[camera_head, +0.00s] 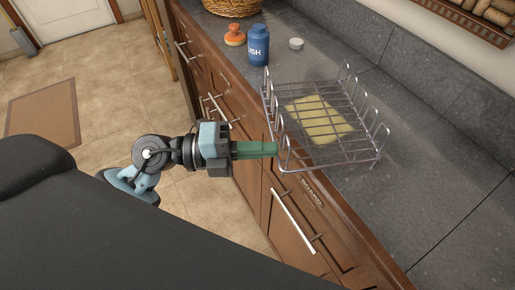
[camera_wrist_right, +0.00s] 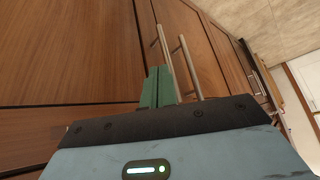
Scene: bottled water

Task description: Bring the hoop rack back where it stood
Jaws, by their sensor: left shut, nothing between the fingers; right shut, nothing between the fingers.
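The hoop rack (camera_head: 322,125), a silver wire rack with upright hoops along its sides, stands upright on the dark grey counter near its front edge. A flat yellow piece (camera_head: 318,119) shows through its wires. My left gripper (camera_head: 277,149) has green fingers and is shut and empty. In the head view its tips overlap the rack's near left corner; I cannot tell whether they touch it. My right gripper (camera_wrist_right: 157,87) shows only in the right wrist view, shut and empty, in front of wooden cabinet fronts and bar handles. The rack is not in that view.
On the counter (camera_head: 440,165) behind the rack stand a blue bottle (camera_head: 258,46), an orange-topped item (camera_head: 235,36), a small white-grey lid (camera_head: 296,44) and a wicker basket (camera_head: 232,5). Cabinet handles (camera_head: 294,221) stick out below the counter edge. The counter's near right part is clear.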

